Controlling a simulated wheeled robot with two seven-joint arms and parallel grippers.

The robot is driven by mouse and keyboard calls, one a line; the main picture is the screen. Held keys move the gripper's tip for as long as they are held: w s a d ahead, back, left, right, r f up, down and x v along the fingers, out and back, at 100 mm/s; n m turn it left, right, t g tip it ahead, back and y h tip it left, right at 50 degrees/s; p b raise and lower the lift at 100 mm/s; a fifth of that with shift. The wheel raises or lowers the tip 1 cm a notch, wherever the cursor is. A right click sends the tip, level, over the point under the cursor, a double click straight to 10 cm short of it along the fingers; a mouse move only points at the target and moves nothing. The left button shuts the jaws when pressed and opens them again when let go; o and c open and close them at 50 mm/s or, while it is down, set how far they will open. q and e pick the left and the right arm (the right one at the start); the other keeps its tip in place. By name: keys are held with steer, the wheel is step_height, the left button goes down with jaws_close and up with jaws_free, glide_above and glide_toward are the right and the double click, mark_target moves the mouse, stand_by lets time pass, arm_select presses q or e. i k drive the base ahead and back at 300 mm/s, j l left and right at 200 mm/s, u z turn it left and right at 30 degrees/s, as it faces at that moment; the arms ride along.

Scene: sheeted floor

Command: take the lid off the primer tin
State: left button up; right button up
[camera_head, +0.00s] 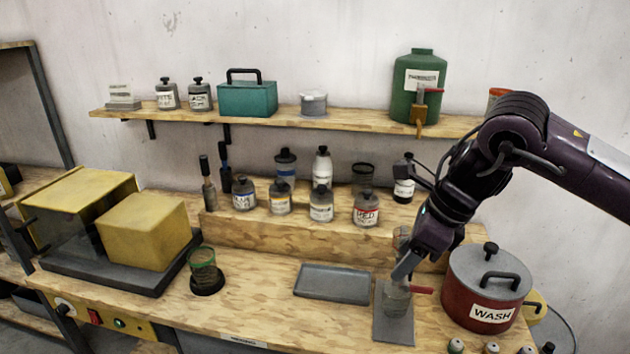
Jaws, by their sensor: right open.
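I cannot tell which of the two is the primer tin. A clear vessel is partly hidden behind the gripper. My left gripper is not in view.
A red pot marked WASH (484,290) with a grey lid stands close right of the gripper. An empty grey tray (332,284) lies to the left. Several bottles stand on the wooden riser (253,231) behind. A green dispenser (418,82) stands on the shelf.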

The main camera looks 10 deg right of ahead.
mark_target(322, 193)
steer(key=i, duration=1.3)
